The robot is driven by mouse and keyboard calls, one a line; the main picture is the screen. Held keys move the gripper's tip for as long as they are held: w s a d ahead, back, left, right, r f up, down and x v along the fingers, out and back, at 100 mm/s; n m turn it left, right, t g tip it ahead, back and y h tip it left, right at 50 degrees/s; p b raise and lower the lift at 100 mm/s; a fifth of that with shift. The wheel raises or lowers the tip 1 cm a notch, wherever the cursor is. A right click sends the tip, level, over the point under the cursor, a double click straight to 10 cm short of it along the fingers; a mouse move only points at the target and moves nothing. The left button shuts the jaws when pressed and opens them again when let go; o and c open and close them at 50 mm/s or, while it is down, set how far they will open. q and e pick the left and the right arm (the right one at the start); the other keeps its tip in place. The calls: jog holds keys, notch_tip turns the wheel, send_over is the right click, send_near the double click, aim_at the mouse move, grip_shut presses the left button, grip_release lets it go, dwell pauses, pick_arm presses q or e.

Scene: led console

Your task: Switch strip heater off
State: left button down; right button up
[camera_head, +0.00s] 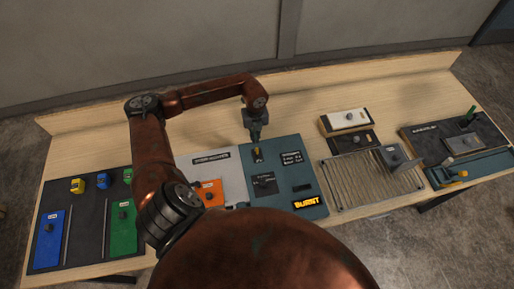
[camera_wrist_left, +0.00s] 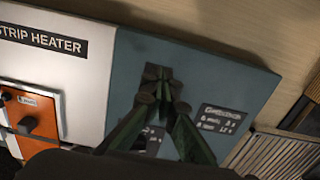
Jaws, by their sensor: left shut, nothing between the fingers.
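The strip heater is a white panel (camera_head: 229,174) with a dark label; it also shows in the wrist view (camera_wrist_left: 80,80), where the label reads STRIP HEATER. An orange block (camera_head: 208,191) with a dark knob and a small white tag sits at its front; in the wrist view the orange block (camera_wrist_left: 42,140) is at the left edge. My right gripper is not in view.
A lit BURST display (camera_head: 306,203) is on the teal panel. A ribbed grey tray (camera_head: 350,182) and boxes with knobs stand to the right. A dark board (camera_head: 86,232) with blue and green blocks lies left. My left arm hides part of the table.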

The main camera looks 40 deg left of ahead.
aim_at(257, 148)
pick_arm(q)
jog(key=shift+f+b, duration=0.35)
jog(key=shift+f, duration=0.35)
jog(key=shift+f+b, duration=0.35)
jog(key=shift+f, duration=0.25)
jog(key=shift+s+d, duration=0.3)
jog(key=shift+d, duration=0.1)
jog(key=shift+s, duration=0.1)
jog(key=shift+s+d, duration=0.35)
jog(key=shift+d, duration=0.2)
jog(key=shift+r, duration=0.1)
